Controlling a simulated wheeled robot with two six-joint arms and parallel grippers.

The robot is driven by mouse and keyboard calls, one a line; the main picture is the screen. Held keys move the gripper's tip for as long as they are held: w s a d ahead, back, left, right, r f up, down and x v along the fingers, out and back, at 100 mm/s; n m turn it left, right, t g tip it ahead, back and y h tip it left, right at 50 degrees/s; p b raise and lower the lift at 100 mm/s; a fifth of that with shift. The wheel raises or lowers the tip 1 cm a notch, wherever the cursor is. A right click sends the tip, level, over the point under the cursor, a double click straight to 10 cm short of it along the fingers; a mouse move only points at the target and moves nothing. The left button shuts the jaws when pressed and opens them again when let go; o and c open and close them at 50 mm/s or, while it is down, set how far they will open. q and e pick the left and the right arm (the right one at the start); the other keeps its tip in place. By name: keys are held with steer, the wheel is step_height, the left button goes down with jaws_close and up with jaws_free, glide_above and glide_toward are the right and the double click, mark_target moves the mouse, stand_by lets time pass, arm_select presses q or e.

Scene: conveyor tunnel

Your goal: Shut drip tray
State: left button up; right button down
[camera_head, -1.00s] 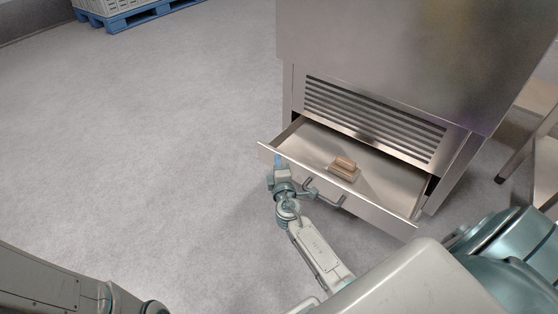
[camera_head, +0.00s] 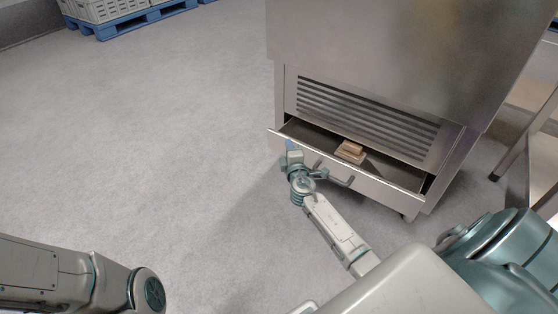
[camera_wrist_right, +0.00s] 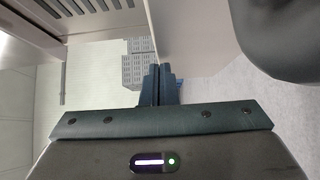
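The drip tray (camera_head: 388,190) is a metal drawer low in the front of a steel machine. It is partly pulled out, with a dark gap along its sides. A bar handle (camera_head: 338,180) is on its front panel. A small brown block-like object (camera_head: 350,152) lies inside. My right gripper (camera_head: 291,148) is at the left end of the front panel, left of the handle; contact is hard to tell. In the right wrist view its fingers (camera_wrist_right: 159,85) are close together with nothing seen between them. My left arm shows at lower left, with its gripper out of view.
The steel machine (camera_head: 390,50) stands above the tray, with a slatted vent (camera_head: 365,110) on its front. A metal stand (camera_head: 525,135) is at the right. A blue pallet with crates (camera_head: 125,24) is at the far upper left. The floor left is clear.

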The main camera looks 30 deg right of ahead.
steer(key=w+d, duration=0.1)
steer(key=d, duration=0.1)
steer(key=w+d+b, duration=0.1)
steer(key=d, duration=0.1)
steer(key=w+d+b, duration=0.1)
steer(key=d, duration=0.2)
steer(key=shift+a+f, duration=0.1)
